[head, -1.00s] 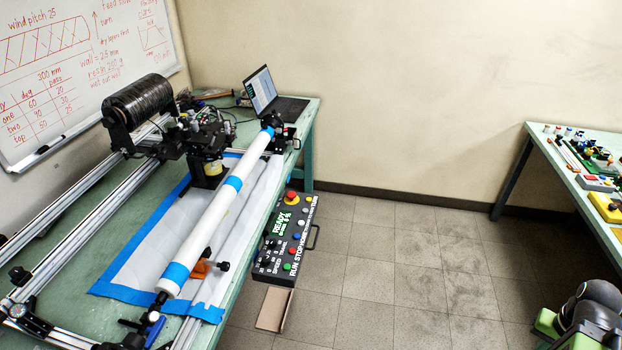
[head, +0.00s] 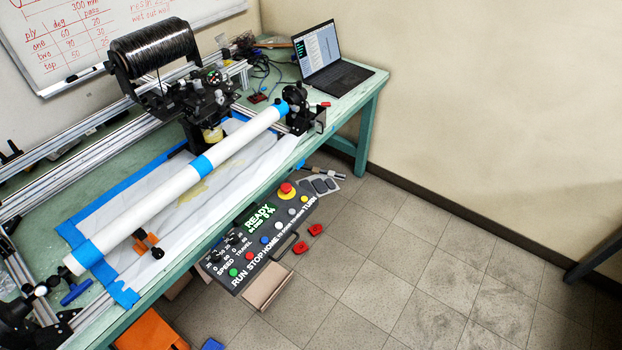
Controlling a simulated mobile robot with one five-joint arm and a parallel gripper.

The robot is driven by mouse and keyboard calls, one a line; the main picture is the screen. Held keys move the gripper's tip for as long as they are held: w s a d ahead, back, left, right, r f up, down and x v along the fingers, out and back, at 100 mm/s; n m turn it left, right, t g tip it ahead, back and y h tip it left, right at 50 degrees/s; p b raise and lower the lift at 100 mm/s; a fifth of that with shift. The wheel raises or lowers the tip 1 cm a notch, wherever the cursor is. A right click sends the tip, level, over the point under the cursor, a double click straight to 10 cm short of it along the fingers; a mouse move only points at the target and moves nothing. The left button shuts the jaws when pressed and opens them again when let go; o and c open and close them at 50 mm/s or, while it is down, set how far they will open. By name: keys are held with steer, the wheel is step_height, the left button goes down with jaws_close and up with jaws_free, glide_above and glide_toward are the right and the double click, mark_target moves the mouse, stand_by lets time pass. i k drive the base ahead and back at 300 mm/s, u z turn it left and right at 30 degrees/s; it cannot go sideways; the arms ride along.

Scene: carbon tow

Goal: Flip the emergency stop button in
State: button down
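The emergency stop button (head: 287,188) is a red mushroom head on a yellow base. It sits at the far end of the dark control panel (head: 230,258), beside the green READY display (head: 259,217). Smaller coloured buttons labelled RUN, STOP and HOME run along the panel's right side. Whether the red head is pressed in or raised is too small to tell. The panel is at the right edge of the green workbench (head: 350,105). My gripper is not in the head view.
A winding machine with a white tube (head: 170,195) and a black spool (head: 155,52) fills the bench. A laptop (head: 330,65) stands at its far end. A drawer or tray (head: 270,285) juts out below the panel. Tiled floor to the right (head: 420,260) is mostly clear.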

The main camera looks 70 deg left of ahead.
mark_target(286, 188)
steer(key=u, duration=1.15)
steer(key=k, duration=0.2)
steer(key=u, duration=2.6)
steer(key=k, duration=0.6)
steer(key=z, duration=0.45)
steer(key=i, duration=0.6)
steer(key=u, duration=0.3)
